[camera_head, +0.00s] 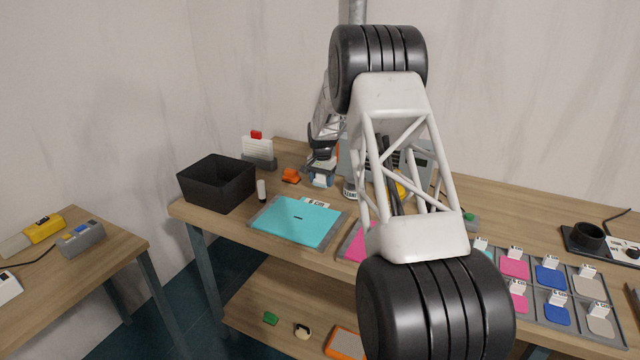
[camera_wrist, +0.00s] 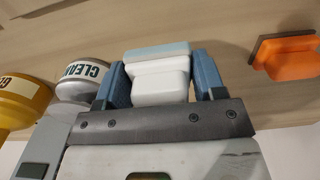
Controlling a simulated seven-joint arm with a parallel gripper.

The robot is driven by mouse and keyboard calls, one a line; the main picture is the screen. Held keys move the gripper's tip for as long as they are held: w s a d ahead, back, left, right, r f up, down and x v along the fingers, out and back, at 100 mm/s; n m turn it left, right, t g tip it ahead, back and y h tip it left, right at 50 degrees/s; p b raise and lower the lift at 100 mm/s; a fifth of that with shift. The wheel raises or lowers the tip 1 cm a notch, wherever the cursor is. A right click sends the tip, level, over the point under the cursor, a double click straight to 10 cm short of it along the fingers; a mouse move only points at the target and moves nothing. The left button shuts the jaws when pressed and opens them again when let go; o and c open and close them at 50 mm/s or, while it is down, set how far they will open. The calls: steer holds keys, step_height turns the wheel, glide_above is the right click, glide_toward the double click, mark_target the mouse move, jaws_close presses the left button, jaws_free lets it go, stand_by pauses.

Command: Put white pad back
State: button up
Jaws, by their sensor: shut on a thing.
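My gripper (camera_wrist: 160,68) is shut on a small white block (camera_wrist: 158,88) with a pale blue layer along its far side. The blue fingers press on its left and right sides. In the head view my gripper (camera_head: 321,176) is over the back of the bench, just right of an orange-handled block (camera_head: 291,175). The held block shows there only as a small pale patch. In the wrist view the orange block (camera_wrist: 285,58) with a dark base lies on the wood to the right. I cannot tell whether the held block touches the bench.
A labelled can (camera_wrist: 84,78) stands close left of my gripper. A black bin (camera_head: 217,182), white marker (camera_head: 261,190), turquoise sheet (camera_head: 298,222) and grey holder with white cards (camera_head: 258,152) are on the left. A labelled tray (camera_head: 566,311) holds coloured squares at right. My arm hides the middle.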

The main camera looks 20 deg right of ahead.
mark_target(320, 182)
steer(key=shift+w+d+f, duration=0.1)
steer(key=shift+w+d, duration=0.1)
steer(key=shift+w, duration=0.9)
steer(key=shift+w+d+f, duration=0.1)
steer(key=shift+w+d, duration=0.1)
steer(key=shift+w, duration=0.85)
steer(key=shift+f, duration=1.8)
steer(key=o, duration=1)
steer(key=shift+f, duration=0.1)
steer(key=shift+c, duration=0.2)
step_height(320, 182, up, 12)
